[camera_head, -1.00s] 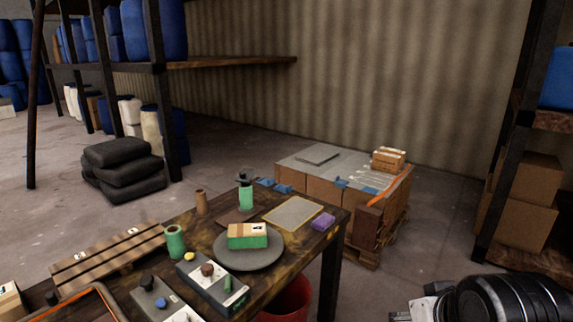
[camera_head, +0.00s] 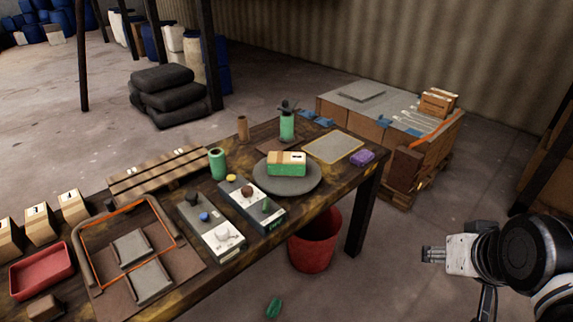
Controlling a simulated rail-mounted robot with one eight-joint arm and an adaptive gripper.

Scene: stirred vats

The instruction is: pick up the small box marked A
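No letter A can be read on any box. Three small tan boxes stand at the table's left edge: a right one (camera_head: 72,207), a middle one (camera_head: 40,228) and a left one (camera_head: 8,238) cut by the picture's edge. Their dark marks look like a 1 where legible. A green and tan box (camera_head: 286,164) with a small white label lies on a round grey plate (camera_head: 301,180); its mark is too small to read. My gripper (camera_head: 432,255) is at the lower right, beyond the table's right end and apart from all boxes. Its finger opening is too small to judge.
A red bucket (camera_head: 315,245) stands below.

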